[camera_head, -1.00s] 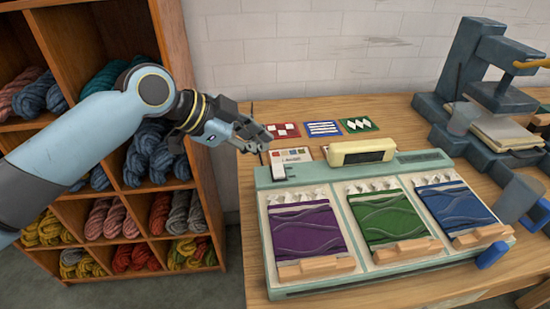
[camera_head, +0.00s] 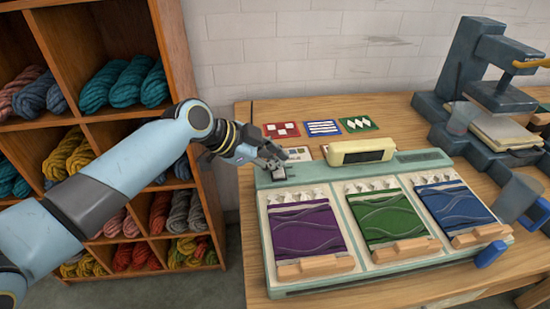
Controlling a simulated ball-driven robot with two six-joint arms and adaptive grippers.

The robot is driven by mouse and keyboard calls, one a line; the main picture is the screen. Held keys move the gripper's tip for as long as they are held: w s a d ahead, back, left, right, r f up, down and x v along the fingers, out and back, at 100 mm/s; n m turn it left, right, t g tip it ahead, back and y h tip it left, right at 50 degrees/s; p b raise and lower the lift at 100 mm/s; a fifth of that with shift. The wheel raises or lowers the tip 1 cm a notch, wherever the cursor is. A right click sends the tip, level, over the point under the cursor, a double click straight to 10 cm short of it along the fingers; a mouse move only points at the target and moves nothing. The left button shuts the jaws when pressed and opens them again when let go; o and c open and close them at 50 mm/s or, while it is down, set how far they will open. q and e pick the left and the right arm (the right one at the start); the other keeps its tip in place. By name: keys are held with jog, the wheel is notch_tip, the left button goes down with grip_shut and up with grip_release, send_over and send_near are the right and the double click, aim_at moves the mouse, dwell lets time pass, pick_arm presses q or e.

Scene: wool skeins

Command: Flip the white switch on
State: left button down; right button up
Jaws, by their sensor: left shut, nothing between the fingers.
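The pale green device (camera_head: 263,181) lies on the wooden table with three coloured panels. The white switch (camera_head: 279,174) is at its top left corner and is mostly hidden by my left gripper (camera_head: 275,165). My left gripper is shut and empty, with its fingertips right over the switch; I cannot tell whether they touch it or which way the switch is tipped. My right gripper is not in view.
A cream box (camera_head: 361,151) sits on the device's back edge. A blue press (camera_head: 473,80) stands at the right. A wooden shelf (camera_head: 176,60) with wool skeins is behind my left arm.

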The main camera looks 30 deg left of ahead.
pick_arm(q)
jog(key=shift+w+a+f+g+b, duration=0.2)
jog(key=shift+w+f+g+b, duration=0.1)
jog(key=shift+f+b, duration=0.05)
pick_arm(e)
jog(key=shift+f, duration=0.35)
pick_arm(q)
jog(key=shift+s+d, duration=0.1)
jog(key=shift+s, duration=0.1)
